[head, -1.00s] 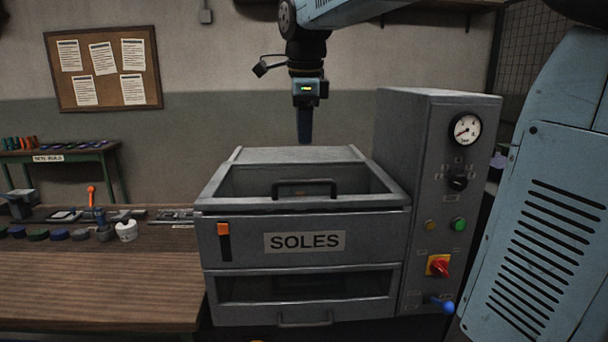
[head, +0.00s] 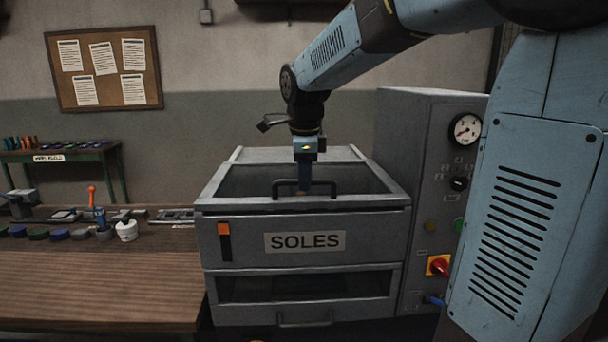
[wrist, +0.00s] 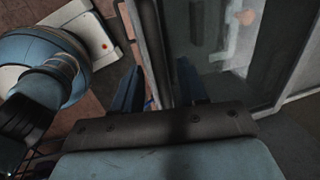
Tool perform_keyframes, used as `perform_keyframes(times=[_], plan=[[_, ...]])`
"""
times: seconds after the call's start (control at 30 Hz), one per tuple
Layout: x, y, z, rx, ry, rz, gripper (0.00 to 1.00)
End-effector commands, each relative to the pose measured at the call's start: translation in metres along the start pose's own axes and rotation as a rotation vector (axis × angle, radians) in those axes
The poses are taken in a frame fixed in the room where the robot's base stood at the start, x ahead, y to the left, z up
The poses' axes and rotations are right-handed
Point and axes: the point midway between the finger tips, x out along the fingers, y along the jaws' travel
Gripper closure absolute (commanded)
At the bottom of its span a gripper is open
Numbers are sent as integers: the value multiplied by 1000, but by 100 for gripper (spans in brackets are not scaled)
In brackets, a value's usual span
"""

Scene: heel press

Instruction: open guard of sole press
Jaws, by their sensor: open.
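The sole press (head: 232,253) is a grey box labelled SOLES. Its guard (head: 388,188) is a framed cover with a clear pane on top, lying closed. A dark bar handle (head: 333,187) stands up near the guard's front edge. My gripper (head: 304,192) points down at the middle of this handle in the head view, its blue fingers overlapping the bar. In the wrist view, my open gripper (wrist: 160,88) has one finger on each side of a long grey bar or frame edge, with the pane (wrist: 228,50) to its right. Whether the fingers touch it cannot be told.
A control column with a gauge (head: 465,130) and a red switch (head: 439,265) stands right of the press, partly behind my arm. A wooden bench (head: 100,285) with tools and a white cup (head: 126,231) is at left.

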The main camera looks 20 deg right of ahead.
Motion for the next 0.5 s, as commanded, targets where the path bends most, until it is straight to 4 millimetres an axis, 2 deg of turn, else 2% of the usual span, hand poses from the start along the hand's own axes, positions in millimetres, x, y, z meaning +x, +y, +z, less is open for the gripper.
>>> perform_keyframes(times=[0.13,0.5], plan=[[0,0,0,0,0,0,59],[0,0,0,0,0,0,94]])
